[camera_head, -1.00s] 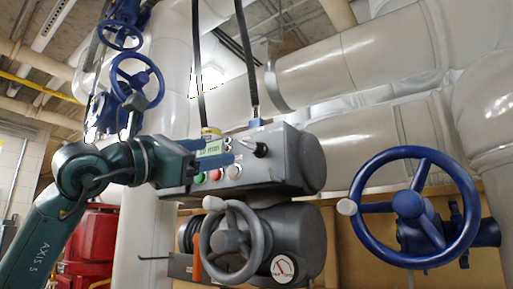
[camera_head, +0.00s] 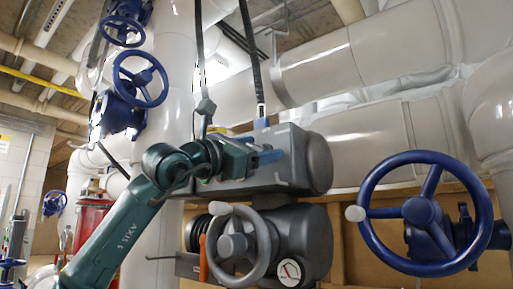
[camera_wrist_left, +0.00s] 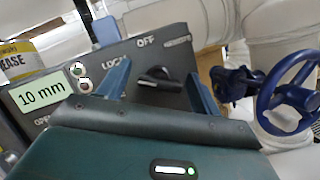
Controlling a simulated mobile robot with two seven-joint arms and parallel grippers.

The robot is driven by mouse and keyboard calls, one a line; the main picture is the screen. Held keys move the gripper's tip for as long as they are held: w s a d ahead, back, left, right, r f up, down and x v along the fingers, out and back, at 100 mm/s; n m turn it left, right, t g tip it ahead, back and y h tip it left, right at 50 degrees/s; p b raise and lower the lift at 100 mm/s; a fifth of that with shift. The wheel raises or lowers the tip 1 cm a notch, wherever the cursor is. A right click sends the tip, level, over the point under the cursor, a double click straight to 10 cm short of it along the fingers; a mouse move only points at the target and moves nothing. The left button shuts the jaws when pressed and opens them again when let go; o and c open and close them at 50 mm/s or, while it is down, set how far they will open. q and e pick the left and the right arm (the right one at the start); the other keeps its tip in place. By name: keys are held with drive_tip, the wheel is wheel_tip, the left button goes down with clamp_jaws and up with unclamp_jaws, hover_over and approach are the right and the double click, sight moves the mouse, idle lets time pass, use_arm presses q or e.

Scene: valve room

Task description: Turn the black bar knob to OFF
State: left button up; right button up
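The black bar knob (camera_wrist_left: 160,80) is on the sloping grey panel (camera_wrist_left: 205,62) in the left wrist view. Its bar lies roughly level across the picture. The printed word OFF (camera_wrist_left: 146,41) is above it, and LOCAL is up and left, partly covered by a finger. My left gripper (camera_wrist_left: 160,87) is open, with one blue finger on each side of the knob; I see gaps between the fingers and the bar. In the head view the left gripper (camera_head: 268,156) is at the front of the grey control box (camera_head: 307,160) and hides the knob. My right gripper is not in view.
A grey handwheel (camera_head: 238,247) is just below the left gripper. A large blue handwheel (camera_head: 362,225) stands at the right. A 10 mm display (camera_wrist_left: 40,93) and buttons (camera_wrist_left: 78,69) are left of the knob. Thick pale pipes (camera_head: 365,55) run behind.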

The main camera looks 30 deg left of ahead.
use_arm(q)
drive_tip(key=c, duration=0.9)
